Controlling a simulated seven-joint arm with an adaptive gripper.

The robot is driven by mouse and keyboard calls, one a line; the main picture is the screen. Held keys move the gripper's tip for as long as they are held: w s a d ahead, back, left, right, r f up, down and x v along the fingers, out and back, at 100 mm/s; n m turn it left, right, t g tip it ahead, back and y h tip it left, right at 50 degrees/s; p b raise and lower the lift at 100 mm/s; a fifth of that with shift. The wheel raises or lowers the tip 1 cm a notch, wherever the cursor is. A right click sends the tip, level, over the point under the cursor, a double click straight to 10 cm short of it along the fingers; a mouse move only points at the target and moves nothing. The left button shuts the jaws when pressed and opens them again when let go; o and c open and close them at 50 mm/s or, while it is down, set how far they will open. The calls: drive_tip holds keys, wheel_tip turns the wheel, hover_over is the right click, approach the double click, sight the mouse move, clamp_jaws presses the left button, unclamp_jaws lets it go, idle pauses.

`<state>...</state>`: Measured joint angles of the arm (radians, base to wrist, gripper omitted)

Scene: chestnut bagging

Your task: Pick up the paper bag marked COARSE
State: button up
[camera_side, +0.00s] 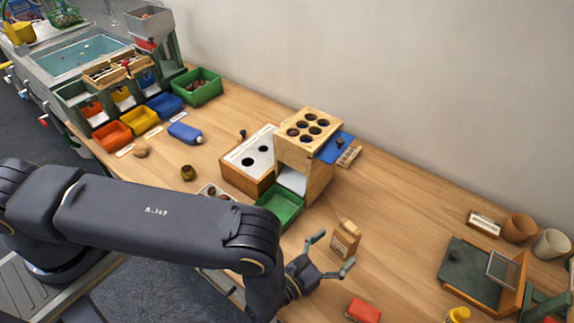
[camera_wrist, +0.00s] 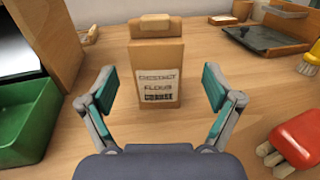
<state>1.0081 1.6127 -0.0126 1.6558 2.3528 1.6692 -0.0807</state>
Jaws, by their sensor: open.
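The paper bag (camera_side: 345,238) is brown and stands upright on the wooden table, with a folded top. In the wrist view the bag (camera_wrist: 157,65) is straight ahead, and its pale label reads something like CHESTNUT FLOUR COARSE. My gripper (camera_side: 333,256) is open just in front of the bag. In the wrist view my gripper's fingers (camera_wrist: 160,88) are spread wide to the left and right of the bag's lower part, with gaps on both sides. Nothing is held. The bag's lower front shows just beyond my gripper's body.
A green tray (camera_wrist: 22,125) and wooden stand (camera_side: 318,180) are left of the bag. A red-topped object (camera_side: 363,311) lies close on the right. A dark board (camera_side: 466,274) and two cups (camera_side: 519,228) stand farther right. Table around the bag is clear.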

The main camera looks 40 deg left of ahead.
sight(341, 242)
drive_tip(key=x, duration=0.4)
drive_tip(key=shift+w+a+f, duration=0.1)
drive_tip(key=shift+w, duration=0.3)
drive_tip(key=c, duration=1.4)
